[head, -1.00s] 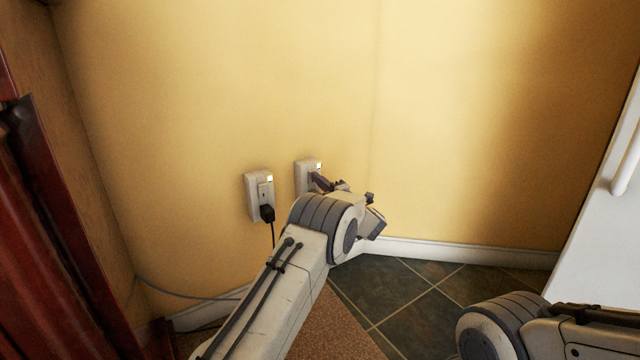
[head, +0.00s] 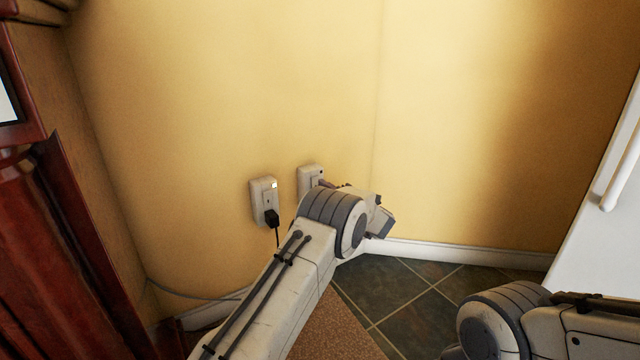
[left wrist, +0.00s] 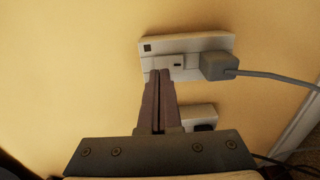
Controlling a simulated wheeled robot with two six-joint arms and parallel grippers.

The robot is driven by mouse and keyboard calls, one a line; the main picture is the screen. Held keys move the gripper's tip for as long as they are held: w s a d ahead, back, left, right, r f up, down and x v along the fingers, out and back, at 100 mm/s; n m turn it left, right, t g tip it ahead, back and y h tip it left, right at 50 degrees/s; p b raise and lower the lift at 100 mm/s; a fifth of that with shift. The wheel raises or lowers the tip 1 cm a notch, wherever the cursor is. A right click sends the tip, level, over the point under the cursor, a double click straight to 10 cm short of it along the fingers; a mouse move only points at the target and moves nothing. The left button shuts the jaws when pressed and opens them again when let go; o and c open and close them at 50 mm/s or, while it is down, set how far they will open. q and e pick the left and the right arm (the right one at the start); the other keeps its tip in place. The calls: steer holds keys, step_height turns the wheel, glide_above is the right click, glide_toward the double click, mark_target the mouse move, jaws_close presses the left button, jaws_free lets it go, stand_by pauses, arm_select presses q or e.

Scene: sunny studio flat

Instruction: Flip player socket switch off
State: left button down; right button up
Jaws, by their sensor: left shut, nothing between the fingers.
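Two white wall sockets are on the yellow wall. The right socket (head: 307,176) has a dark indicator; it also shows in the left wrist view (left wrist: 187,43), with a grey plug (left wrist: 216,66) and cable in it. The left socket (head: 261,190) has a lit indicator and a black plug (head: 271,217). It is partly hidden behind my fingers in the left wrist view (left wrist: 200,113). No label shows which one is the player's. My left gripper (left wrist: 160,74) is shut and empty, its tips at the right socket's switch area; contact is unclear. My right gripper is out of view.
A dark red wooden cabinet (head: 60,260) stands at the left. A white baseboard (head: 450,252) runs along the wall above dark floor tiles (head: 415,300). A white panel with a handle (head: 605,200) is at the right. The wall right of the sockets is clear.

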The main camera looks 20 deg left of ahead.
arm_select(q)
steer(key=p+v, duration=0.5)
steer(key=v, duration=0.6)
steer(key=shift+s+d+r, duration=0.2)
steer(key=shift+d, duration=0.05)
